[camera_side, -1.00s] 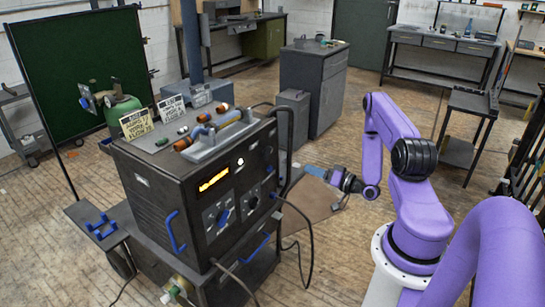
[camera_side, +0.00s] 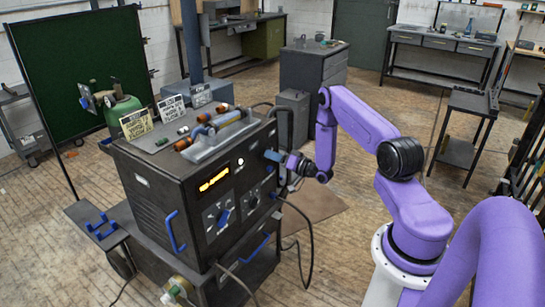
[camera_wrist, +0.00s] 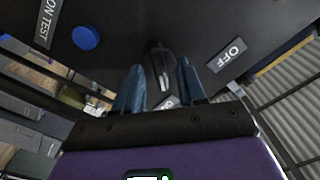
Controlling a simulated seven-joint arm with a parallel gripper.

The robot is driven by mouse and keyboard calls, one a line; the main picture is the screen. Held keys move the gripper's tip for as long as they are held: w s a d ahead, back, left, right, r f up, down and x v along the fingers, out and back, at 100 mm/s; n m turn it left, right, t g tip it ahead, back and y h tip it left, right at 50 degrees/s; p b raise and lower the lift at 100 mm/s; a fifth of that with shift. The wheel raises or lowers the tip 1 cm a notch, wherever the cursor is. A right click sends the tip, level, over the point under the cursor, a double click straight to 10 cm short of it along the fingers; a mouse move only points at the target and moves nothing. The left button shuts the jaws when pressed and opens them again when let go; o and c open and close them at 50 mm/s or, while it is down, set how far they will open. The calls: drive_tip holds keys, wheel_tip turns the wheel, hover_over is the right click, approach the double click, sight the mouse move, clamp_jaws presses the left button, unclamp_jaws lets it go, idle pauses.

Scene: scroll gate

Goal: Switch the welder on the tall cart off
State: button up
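The welder (camera_side: 180,180) is a dark box on a cart (camera_side: 245,272), with a lit yellow display (camera_side: 213,181) and a lit white lamp (camera_side: 240,162) on its front. My gripper (camera_side: 272,156) is at the right part of that front, at about lamp height. In the wrist view, its two blue fingers are apart, with a dark switch lever (camera_wrist: 158,65) showing between them. Whether they touch the lever I cannot tell. An OFF label (camera_wrist: 228,54) is right of the lever.
A blue button (camera_wrist: 85,37) sits beside an ON TEST label (camera_wrist: 45,24) on the panel. Black cables (camera_side: 309,240) hang at the right.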

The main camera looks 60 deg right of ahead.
drive_tip(key=shift+w, duration=0.55)
clamp_jaws()
